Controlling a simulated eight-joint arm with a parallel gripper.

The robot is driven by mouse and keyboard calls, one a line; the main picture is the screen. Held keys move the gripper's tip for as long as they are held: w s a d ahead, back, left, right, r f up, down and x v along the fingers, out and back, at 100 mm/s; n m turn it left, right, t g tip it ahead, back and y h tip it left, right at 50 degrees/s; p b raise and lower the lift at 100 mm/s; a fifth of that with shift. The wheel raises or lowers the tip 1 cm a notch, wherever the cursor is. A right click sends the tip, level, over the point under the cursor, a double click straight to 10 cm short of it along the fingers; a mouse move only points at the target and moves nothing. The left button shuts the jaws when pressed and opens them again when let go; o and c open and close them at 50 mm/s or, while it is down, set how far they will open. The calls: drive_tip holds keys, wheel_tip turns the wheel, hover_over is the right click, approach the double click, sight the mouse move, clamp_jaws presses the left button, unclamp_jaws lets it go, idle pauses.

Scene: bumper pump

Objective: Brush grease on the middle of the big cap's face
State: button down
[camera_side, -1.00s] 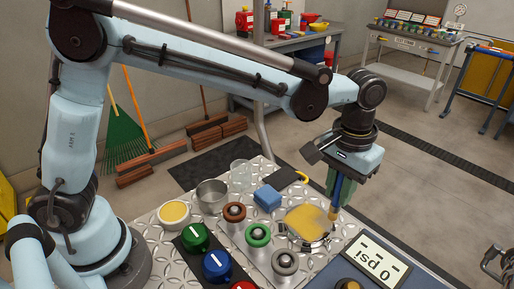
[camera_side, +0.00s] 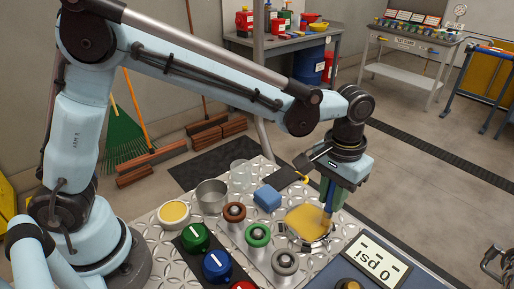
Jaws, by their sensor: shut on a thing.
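The big cap (camera_side: 306,225) is a round metal piece lying on the tread-plate bench, its face largely covered in yellow grease. My gripper (camera_side: 333,192) points down above the right part of the cap, shut on a blue-handled brush (camera_side: 328,201). The brush's lower end is at the right part of the yellow face. It looks blurred, and I cannot tell exactly how it touches. A round tub of pale yellow grease (camera_side: 174,212) stands at the left of the bench.
Beside the cap are a green-ringed knob (camera_side: 258,236), a grey knob (camera_side: 285,263), a brown knob (camera_side: 235,212) and a blue block (camera_side: 267,197). A metal cup (camera_side: 212,194) and a clear glass (camera_side: 240,172) stand behind.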

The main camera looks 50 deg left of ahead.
drive_tip(key=shift+d, duration=0.5)
drive_tip(key=shift+d+r, duration=0.1)
drive_tip(key=shift+r, duration=0.05)
wheel_tip(320, 180, up, 8)
drive_tip(key=shift+f, duration=0.25)
idle(0.6)
